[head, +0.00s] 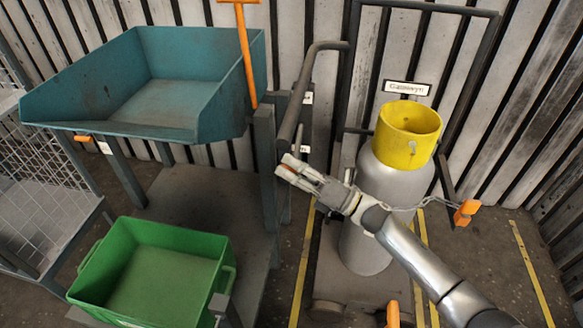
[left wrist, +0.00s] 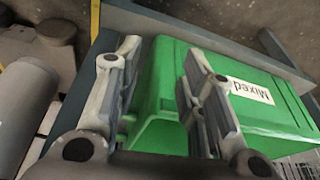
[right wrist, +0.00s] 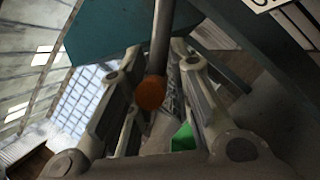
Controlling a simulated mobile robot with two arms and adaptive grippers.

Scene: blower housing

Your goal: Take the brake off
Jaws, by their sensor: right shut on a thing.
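My right gripper (head: 300,178) is beside the gas cylinder trolley, below the bent end of its dark handle. In the right wrist view, a dark rod with an orange end (right wrist: 152,92) lies between its fingers, and they are shut on it. Only a thin orange-red strip shows between the fingers in the head view. I cannot tell for sure that this rod is the brake lever. My left gripper (left wrist: 155,75) shows in the left wrist view with its fingers wide apart over the green bin (left wrist: 160,90).
A teal hopper (head: 70,105) with an upright orange handle (head: 245,55) stands left. The green bin (head: 215,250) sits below it. A grey cylinder (head: 370,230) with a yellow collar (head: 410,130) stands on the right, with a chain and orange clip (head: 466,212) beside it.

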